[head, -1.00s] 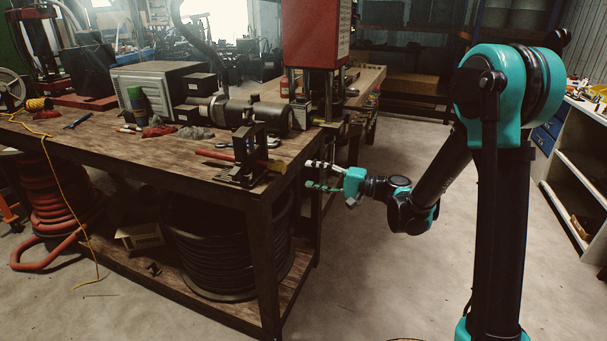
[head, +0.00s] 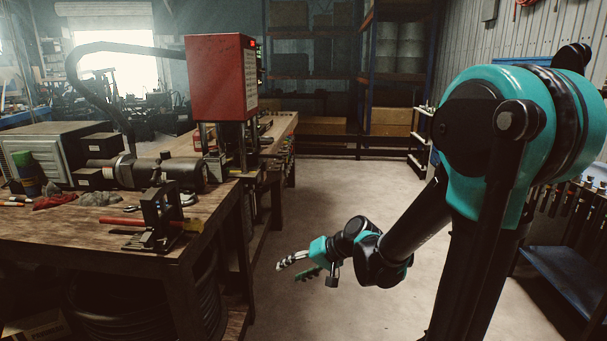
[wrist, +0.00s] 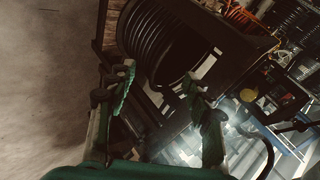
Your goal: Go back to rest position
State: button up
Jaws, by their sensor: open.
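My gripper (head: 300,266) hangs over open floor in the head view, to the right of the workbench and below the level of its top. Its fingers point left and are spread apart with nothing between them. In the wrist view, my gripper (wrist: 160,85) shows two green-padded fingers set wide apart. Beyond them is a coil of black hose (wrist: 165,35), seen at a tilt and not touched by the fingers.
The wooden workbench (head: 60,235) fills the left. A hammer-like red tool (head: 135,221) lies at a black stand (head: 160,215) near its corner. A red press (head: 220,80) stands behind. A shelf unit (head: 565,275) is at the right. Floor (head: 345,185) is clear in the middle.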

jog(key=s+d+f+h, duration=0.3)
jog(key=s+d+h, duration=0.1)
jog(key=d, duration=0.7)
jog(key=s+d+f+h, duration=0.3)
jog(key=s+d+h, duration=0.2)
jog(key=d, duration=0.6)
jog(key=shift+s+d+f+t, duration=0.15)
jog(key=shift+s+f+t, duration=0.25)
jog(key=shift+s, duration=0.7)
